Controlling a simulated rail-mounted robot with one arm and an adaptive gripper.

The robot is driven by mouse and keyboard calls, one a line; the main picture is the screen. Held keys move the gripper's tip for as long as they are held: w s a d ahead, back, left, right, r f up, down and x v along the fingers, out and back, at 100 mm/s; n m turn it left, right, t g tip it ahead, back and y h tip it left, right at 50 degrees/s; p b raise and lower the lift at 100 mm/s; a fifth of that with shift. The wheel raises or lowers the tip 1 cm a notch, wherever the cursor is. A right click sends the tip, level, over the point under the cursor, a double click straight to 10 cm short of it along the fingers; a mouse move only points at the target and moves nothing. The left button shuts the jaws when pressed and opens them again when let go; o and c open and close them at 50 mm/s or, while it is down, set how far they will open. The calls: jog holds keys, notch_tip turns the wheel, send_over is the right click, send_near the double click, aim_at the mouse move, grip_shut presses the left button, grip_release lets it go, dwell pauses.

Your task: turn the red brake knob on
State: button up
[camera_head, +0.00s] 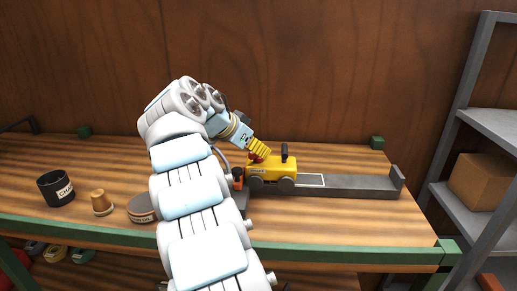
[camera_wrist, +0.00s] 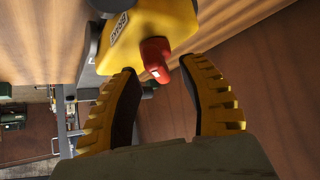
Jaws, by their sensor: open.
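The red brake knob (camera_wrist: 155,55) sticks out from the yellow mower body (camera_wrist: 165,17) in the wrist view, with a small white mark on its end. My gripper (camera_wrist: 159,68) is open, with one yellow finger on each side of the knob. The fingertips are level with the knob, and a gap shows on both sides. In the head view my gripper (camera_head: 259,149) is at the left end of the yellow mower (camera_head: 272,170). The knob is mostly hidden there, with only a little red visible by the fingers.
The mower sits on a grey lift platform (camera_head: 350,187) with a raised right end. A black cup (camera_head: 55,188), a wooden knob-like piece (camera_head: 101,202) and a round grey tin (camera_head: 142,208) stand at left. A grey shelf with a cardboard box (camera_head: 483,181) is at right.

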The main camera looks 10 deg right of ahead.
jog(key=shift+w+d+f, duration=0.2)
jog(key=shift+d+f, duration=0.1)
jog(key=shift+f, duration=0.05)
grip_shut()
jog(key=p, duration=0.4)
jog(key=shift+a+r+m+g, duration=0.1)
jog(key=shift+r+m+g, duration=0.1)
jog(key=shift+m+g, duration=0.15)
jog(key=shift+f+m+g+h+p, duration=0.3)
jog(key=shift+m+p, duration=0.15)
jog(key=shift+p, duration=1)
grip_release()
jog(key=shift+r, duration=0.2)
